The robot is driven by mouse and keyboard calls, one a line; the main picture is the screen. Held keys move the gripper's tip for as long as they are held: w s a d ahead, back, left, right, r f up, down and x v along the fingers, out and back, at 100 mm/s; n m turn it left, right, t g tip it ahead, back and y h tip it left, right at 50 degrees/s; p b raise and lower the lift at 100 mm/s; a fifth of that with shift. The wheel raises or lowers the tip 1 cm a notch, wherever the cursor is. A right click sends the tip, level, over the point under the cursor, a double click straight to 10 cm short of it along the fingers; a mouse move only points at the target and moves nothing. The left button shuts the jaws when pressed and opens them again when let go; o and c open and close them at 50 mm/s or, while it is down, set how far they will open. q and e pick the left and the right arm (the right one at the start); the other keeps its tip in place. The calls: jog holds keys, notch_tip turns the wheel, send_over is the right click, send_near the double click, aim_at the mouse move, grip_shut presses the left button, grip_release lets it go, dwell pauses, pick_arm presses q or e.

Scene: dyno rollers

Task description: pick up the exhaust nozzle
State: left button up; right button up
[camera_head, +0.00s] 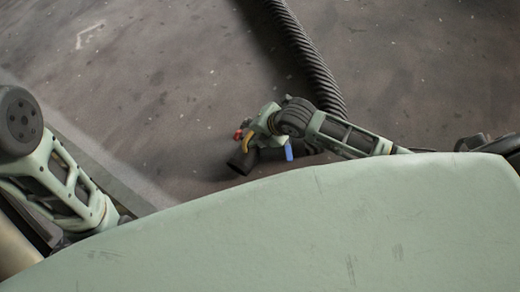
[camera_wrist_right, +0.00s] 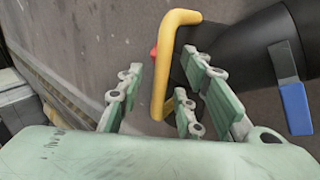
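The exhaust nozzle (camera_head: 241,163) is a dark tube with a yellow handle (camera_head: 249,145), a blue lever and a red part. It is low near the floor, partly hidden by my body and right gripper (camera_head: 262,122). In the right wrist view, the nozzle's black body (camera_wrist_right: 247,52) is at upper right, with the blue lever (camera_wrist_right: 297,108) beside it. The yellow handle (camera_wrist_right: 162,75) stands between the spread fingers of my right gripper (camera_wrist_right: 165,80). The fingers look apart, with gaps beside the handle. My left arm shows at left, but its gripper is out of view.
A thick ribbed black hose (camera_head: 300,50) runs from the top edge down behind my right arm. The grey, stained floor (camera_head: 130,70) is clear at upper left. A pale strip edge (camera_head: 110,165) crosses the floor at lower left.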

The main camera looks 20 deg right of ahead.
jog(key=shift+w, duration=0.1)
grip_shut()
dwell(0.3)
jog(key=shift+a, duration=0.1)
dwell(0.3)
jog(key=shift+w+r, duration=0.1)
jog(key=shift+r, duration=0.05)
